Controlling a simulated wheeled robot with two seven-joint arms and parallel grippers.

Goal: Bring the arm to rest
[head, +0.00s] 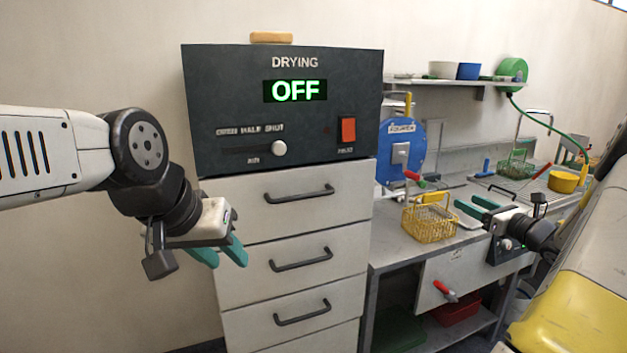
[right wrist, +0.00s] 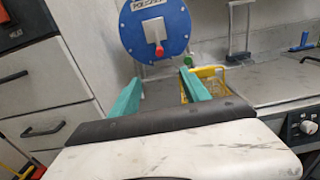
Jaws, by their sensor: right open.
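My left gripper (head: 229,262) hangs at the left of the head view, in front of the drawer cabinet (head: 292,240). Its two teal fingers point down with a gap between them, and they hold nothing. My right gripper (head: 466,202) is over the workbench at the right, pointing left, just right of a yellow wire basket (head: 430,225). In the right wrist view its teal fingers (right wrist: 161,88) are spread apart with nothing between them. Part of the yellow basket (right wrist: 206,72) shows behind the right-hand finger.
A dark drying box (head: 225,105) reading OFF sits on the cabinet. A blue round plate (head: 392,165) stands behind the bench. A yellow pot (head: 563,181) and a green basket (head: 515,166) stand farther right. A red-handled lever (head: 445,291) sticks out of the bench front.

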